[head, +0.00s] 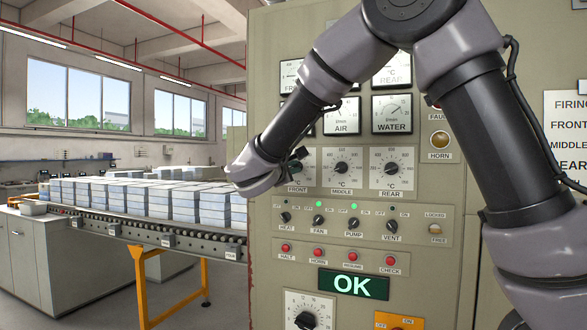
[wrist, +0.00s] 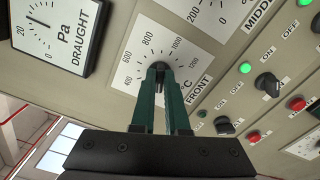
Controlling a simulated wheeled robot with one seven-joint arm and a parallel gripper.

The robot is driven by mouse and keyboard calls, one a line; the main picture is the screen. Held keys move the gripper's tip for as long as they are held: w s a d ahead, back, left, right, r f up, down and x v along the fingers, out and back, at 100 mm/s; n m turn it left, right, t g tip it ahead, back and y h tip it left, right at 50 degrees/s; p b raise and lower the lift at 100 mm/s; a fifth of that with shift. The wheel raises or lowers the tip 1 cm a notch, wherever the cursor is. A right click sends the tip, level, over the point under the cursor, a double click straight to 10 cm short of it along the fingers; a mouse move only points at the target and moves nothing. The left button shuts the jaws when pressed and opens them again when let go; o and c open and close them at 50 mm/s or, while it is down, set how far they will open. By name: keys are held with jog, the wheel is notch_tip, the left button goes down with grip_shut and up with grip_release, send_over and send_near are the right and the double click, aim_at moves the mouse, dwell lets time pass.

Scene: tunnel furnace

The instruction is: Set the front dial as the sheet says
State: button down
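The front dial (wrist: 161,67) is a dark knob on a white scale plate marked FRONT, with numbers from 400 to 1200 around it in the wrist view. In the head view my wrist covers most of its plate (head: 297,188). My gripper (wrist: 162,72) has its two green fingers close together, one on each side of the knob, and looks shut on it. The fingers hide part of the knob, so its pointer is hard to read. The sheet (head: 566,135) headed FIRING shows at the right edge with front, middle and rear lines. Its values are outside the picture.
The middle dial (head: 341,168) and rear dial (head: 391,168) sit to the right. Below are several switches, red buttons and a green OK display (head: 352,285). A draught gauge (wrist: 58,35) is near the gripper. A conveyor (head: 150,235) with stacked blocks stands left.

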jog(key=shift+m, duration=0.5)
jog(key=m, duration=1.7)
jog(key=f+m, duration=0.1)
jog(key=m, duration=0.7)
jog(key=shift+a+m, duration=0.35)
jog(key=shift+m, duration=0.05)
jog(key=c, duration=0.9)
grip_release()
jog(key=shift+w+r, duration=0.1)
